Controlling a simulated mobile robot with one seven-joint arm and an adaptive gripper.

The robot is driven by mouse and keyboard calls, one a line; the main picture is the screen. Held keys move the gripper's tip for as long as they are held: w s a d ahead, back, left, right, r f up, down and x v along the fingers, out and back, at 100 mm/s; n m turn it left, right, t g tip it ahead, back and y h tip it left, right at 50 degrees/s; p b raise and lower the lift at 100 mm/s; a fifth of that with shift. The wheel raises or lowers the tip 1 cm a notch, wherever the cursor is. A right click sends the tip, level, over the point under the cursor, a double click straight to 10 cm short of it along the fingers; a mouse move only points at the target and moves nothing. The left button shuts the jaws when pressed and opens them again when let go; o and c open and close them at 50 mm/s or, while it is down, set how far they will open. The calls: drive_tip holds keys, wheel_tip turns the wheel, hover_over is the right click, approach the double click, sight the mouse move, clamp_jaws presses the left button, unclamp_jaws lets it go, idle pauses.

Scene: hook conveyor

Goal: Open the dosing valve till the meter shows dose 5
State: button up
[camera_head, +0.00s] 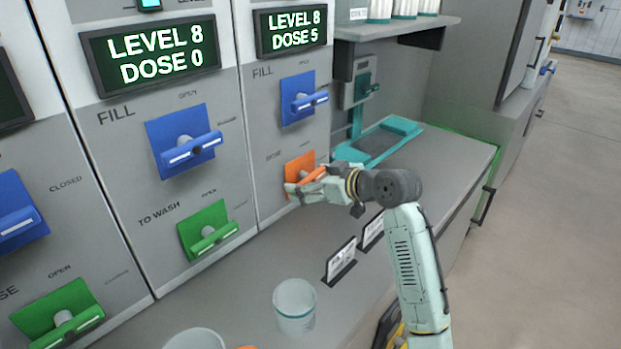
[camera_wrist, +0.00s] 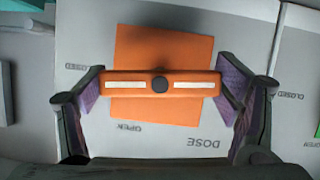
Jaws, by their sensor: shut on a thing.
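The orange dosing valve has a square plate (camera_head: 299,160) under the "DOSE" label on the right panel. Its orange bar handle (camera_wrist: 160,84) has two white strips and a dark centre knob. My gripper (camera_head: 302,187) is at this valve and partly covers it in the head view. In the wrist view my gripper (camera_wrist: 163,88) is shut on the handle, one purple-padded finger at each end. The handle lies level across that picture, with "CLOSED" at either side and "OPEN" below. The meter (camera_head: 290,30) above this valve reads LEVEL 8, DOSE 5.
A blue fill valve (camera_head: 298,97) sits above the orange one. The panel to the left has a meter (camera_head: 150,54) at LEVEL 8, DOSE 0, a blue valve (camera_head: 183,140) and a green valve (camera_head: 208,228). A clear cup (camera_head: 295,306) and small signs (camera_head: 341,262) stand on the counter.

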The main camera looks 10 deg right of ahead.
drive_tip(key=shift+f+m, duration=0.1)
drive_tip(key=shift+m, duration=0.2)
idle(0.4)
drive_tip(key=o, duration=1.1)
drive_tip(key=v, duration=1.2)
drive_tip(key=shift+d, duration=0.15)
